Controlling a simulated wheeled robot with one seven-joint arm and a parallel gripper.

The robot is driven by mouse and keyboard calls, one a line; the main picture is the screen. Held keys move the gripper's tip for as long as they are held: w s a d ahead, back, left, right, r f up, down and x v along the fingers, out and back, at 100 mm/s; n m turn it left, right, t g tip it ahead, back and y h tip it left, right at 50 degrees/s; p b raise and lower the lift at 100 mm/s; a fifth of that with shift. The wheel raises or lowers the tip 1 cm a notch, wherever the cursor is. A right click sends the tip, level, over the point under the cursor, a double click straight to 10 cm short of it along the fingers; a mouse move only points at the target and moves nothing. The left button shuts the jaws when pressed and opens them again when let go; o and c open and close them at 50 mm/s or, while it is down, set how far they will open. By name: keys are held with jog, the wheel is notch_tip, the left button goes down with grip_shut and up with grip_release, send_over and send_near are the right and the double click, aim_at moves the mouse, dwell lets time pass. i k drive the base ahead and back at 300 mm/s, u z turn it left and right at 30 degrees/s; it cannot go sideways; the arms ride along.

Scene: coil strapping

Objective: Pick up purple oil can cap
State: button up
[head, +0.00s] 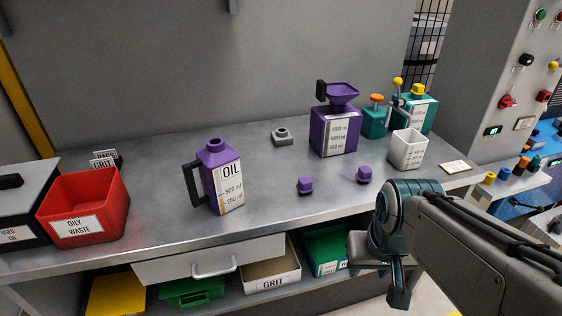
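Two small purple caps stand on the grey workbench (270,200): one cap (305,185) near the middle, the other cap (364,174) a little further right. Left of them stands a purple oil can (222,180) with a dark handle, a white "OIL" label and a bare neck on top. Behind the caps is a larger purple container (333,130) with a funnel on it. My gripper (385,268) is at the lower right, in front of the bench edge and apart from both caps. Its fingers are partly hidden by my arm, so their opening is unclear.
A red "OILY WASTE" bin (85,208) stands at the left. A white measuring cup (406,150) and teal containers (374,118) stand at the back right. A grey ring-like part (282,137) lies behind the caps. The bench around the caps is clear.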

aim_at(304, 185)
jog(key=u, duration=0.95)
jog(key=i, duration=0.75)
jog(key=z, duration=0.95)
